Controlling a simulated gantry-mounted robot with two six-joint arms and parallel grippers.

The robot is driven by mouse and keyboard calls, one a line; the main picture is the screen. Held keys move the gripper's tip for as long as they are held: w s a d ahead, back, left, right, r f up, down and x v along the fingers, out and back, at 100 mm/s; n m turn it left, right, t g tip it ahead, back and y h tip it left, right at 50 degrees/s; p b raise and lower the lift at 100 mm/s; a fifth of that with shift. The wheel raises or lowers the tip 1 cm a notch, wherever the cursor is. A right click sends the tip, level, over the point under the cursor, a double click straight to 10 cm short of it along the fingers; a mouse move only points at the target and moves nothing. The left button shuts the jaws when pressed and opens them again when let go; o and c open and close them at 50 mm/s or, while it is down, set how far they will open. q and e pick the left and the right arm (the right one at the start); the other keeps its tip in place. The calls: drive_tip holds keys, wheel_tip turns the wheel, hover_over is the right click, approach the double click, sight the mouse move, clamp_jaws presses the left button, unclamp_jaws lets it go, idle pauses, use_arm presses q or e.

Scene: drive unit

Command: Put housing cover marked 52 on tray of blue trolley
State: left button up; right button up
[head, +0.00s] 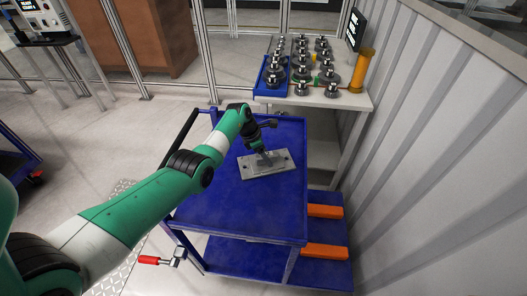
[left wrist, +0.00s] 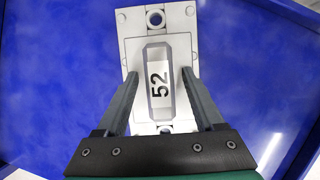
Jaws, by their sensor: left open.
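The grey housing cover marked 52 (head: 268,165) lies flat on the blue tray of the blue trolley (head: 240,208). In the left wrist view the cover (left wrist: 134,50) shows a raised middle block with the number 52 and a hole at each end. My left gripper (head: 264,157) is over the cover. In the left wrist view its two fingers (left wrist: 157,85) stand open on either side of the raised block, with visible gaps to it. Whether the fingertips touch the cover plate I cannot tell. My right gripper is not in view.
Behind the trolley, a white table (head: 350,101) holds several dark metal parts, a blue bin (head: 262,90) and a yellow cylinder (head: 361,71). A ribbed grey wall (head: 430,150) stands close on the right. Orange blocks (head: 325,251) lie on a blue lower surface. The tray's front half is clear.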

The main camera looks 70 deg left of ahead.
use_arm(q)
drive_tip(key=p+v, duration=0.6)
drive_tip(key=v, duration=0.6)
